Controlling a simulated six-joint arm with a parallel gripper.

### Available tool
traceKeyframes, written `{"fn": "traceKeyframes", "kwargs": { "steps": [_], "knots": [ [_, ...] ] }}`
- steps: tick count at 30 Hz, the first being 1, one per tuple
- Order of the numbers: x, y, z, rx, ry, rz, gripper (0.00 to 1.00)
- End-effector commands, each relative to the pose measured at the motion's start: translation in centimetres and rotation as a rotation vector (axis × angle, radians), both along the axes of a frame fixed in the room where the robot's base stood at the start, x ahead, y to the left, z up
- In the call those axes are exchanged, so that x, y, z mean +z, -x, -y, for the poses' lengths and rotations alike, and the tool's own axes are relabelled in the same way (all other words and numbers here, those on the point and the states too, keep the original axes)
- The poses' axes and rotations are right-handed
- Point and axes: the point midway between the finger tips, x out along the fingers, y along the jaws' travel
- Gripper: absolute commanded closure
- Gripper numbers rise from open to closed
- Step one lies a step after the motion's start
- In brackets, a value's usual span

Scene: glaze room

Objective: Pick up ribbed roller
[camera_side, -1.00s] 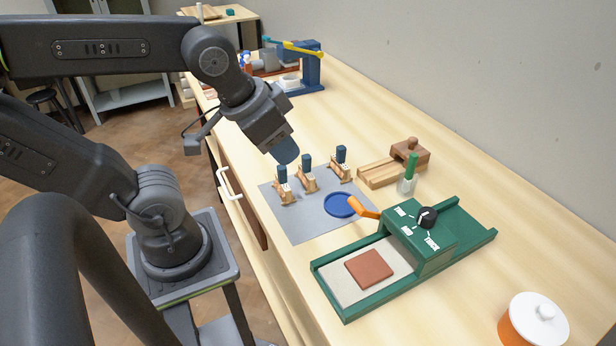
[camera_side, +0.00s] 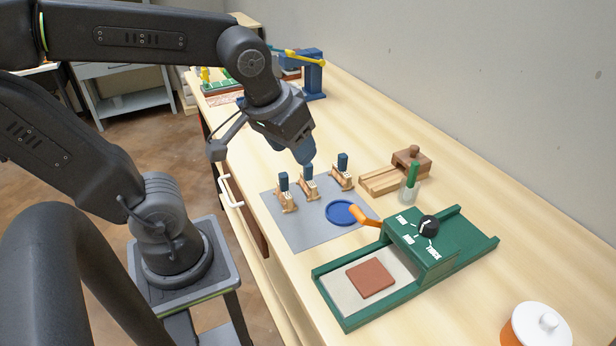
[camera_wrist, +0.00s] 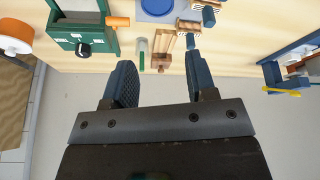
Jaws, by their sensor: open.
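Three small wooden rollers with upright blue handles stand in a row on a grey mat (camera_side: 300,235) in the side view: a left one (camera_side: 286,198), a middle one (camera_side: 307,188) and a right one (camera_side: 342,178). I cannot tell which is ribbed. My gripper (camera_side: 306,160) is open, its blue fingertips just above and close to the middle handle; whether they touch is unclear. In the wrist view my gripper (camera_wrist: 158,60) shows spread fingers with no roller clearly between them. One roller (camera_wrist: 188,26) and another (camera_wrist: 207,14) show near the top, beyond the right finger.
A blue dish (camera_side: 341,212) lies on the mat. A green press (camera_side: 425,262) with an orange handle and a red tile (camera_side: 370,278) is in front. A wooden block tool (camera_side: 400,170) and a green-handled item (camera_side: 411,178) stand right. An orange white-lidded jar (camera_side: 540,328) is at front right.

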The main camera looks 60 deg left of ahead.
Motion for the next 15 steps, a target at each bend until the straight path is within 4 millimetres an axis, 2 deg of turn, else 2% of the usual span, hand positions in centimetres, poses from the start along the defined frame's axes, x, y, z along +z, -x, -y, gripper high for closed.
{"fn": "traceKeyframes", "kwargs": {
  "steps": [3,9,15],
  "knots": [
    [-0.9,-2.5,-1.6,0.277,0.021,-0.065,0.48],
    [-2.9,-6.3,-4.5,0.747,0.013,-0.097,0.48],
    [-4.7,-8.9,-6.6,1.076,-0.016,-0.064,0.48]
  ]
}}
